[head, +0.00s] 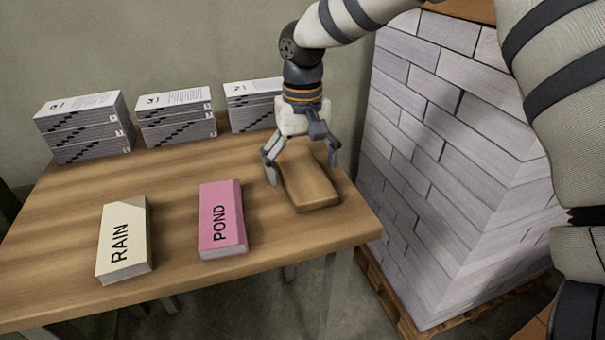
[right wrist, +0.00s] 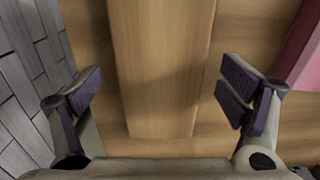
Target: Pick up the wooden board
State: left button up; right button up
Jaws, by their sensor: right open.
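The wooden board (head: 312,189) is a small brown block lying flat on the wooden table (head: 180,290), near its right end. My right gripper (head: 302,173) is above the board, with its fingers spread on either side of it. In the right wrist view the board (right wrist: 165,65) runs down the middle between the two open fingers of the right gripper (right wrist: 158,100), with a gap on each side. The fingers hold nothing. My left gripper is in neither view.
Several numbered grey stacks (head: 85,128) stand along the back edge. A tall stack of whitish bricks (head: 450,150) on a pallet stands right of the table.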

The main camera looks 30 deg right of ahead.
jog(key=c, duration=1.4)
jog(key=shift+o, duration=0.2)
jog(key=shift+r, duration=0.1)
